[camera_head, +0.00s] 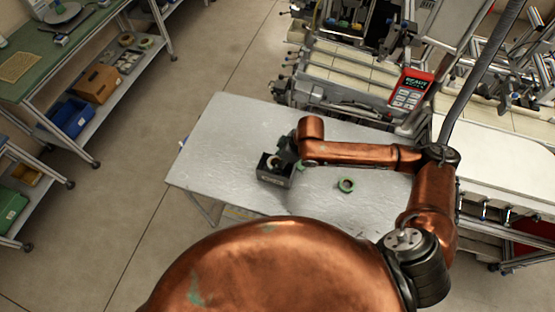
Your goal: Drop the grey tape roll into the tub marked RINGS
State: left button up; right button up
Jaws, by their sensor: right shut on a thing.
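The dark tub (274,180) stands on the grey table, left of its middle, with a small pale label on its front that is too small to read. My right gripper (283,157) reaches in from the right and points down at the tub's mouth. It is shut on a pale grey roll (273,162), which shows at the tub's opening; how deep the roll sits is hard to tell. My left gripper is not in view.
The grey table (225,145) is bare left of the tub. A red handheld device marked READY (409,90) stands behind the table's right side. Shelving with bins (95,83) is at the far left.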

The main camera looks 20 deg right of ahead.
jog(key=shift+s+d+f, duration=0.1)
jog(key=shift+s+f, duration=0.2)
jog(key=shift+f, duration=0.2)
jog(key=o, duration=1.2)
jog(key=shift+w+f, duration=0.1)
jog(key=v, duration=1.2)
jog(key=shift+w+r, duration=0.2)
jog(key=shift+r, duration=0.05)
